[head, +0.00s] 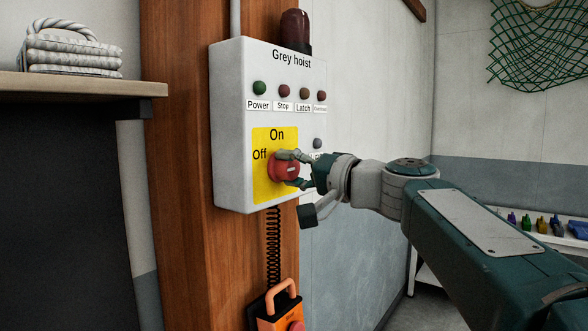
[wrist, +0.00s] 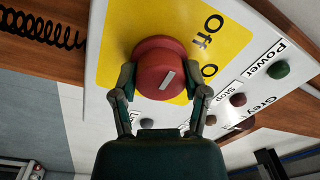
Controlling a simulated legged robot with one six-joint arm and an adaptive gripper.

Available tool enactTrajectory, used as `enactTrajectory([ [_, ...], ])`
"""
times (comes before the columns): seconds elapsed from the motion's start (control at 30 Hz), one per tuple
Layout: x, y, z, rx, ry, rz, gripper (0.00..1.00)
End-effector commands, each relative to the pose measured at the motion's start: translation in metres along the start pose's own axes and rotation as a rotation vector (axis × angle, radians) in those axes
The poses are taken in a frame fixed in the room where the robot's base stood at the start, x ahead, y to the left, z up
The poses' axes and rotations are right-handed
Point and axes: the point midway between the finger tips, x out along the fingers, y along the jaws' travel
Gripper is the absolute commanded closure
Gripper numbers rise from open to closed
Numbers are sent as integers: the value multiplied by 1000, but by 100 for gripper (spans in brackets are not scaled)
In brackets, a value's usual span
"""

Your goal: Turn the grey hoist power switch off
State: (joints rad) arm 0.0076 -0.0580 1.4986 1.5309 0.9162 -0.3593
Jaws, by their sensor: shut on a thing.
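The grey hoist box (head: 228,120) is a white panel on a wooden post, labelled "Grey hoist". Its red round switch knob (head: 277,170) sits on a yellow plate (head: 262,192) with "On" above and "Off" at upper left. My gripper (head: 291,169) is shut on the knob from the right, one finger above and one below. In the wrist view the fingers (wrist: 160,84) press on both sides of the knob (wrist: 158,55). The white mark on the knob face lies about level in the head view. The Power lamp (head: 259,88) is green and looks dim.
Stop, Latch and another small lamp sit beside Power. A dark red beacon (head: 295,30) tops the box. An orange handled unit (head: 282,307) hangs below near a coiled cord (head: 273,245).

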Motion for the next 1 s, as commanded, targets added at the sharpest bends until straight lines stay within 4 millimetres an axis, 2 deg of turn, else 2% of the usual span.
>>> enactTrajectory([
  [0.07, 1, -1, 0, -1, 2, -3, 89],
  [0.1, 2, -1, 0, -1, 2, -3, 28],
  [0.13, 1, -1, 0, -1, 2, -2, 14],
  [0.17, 1, -1, 0, 0, 1, -2, 7],
  [0.57, -4, 0, -3, 2, 2, -3, 7],
  [0.67, -10, 0, -4, 1, 4, -2, 7],
  [0.77, -25, 0, -2, 1, 5, 0, 7],
  [1.0, -75, 1, -1, 0, 5, 1, 7],
])
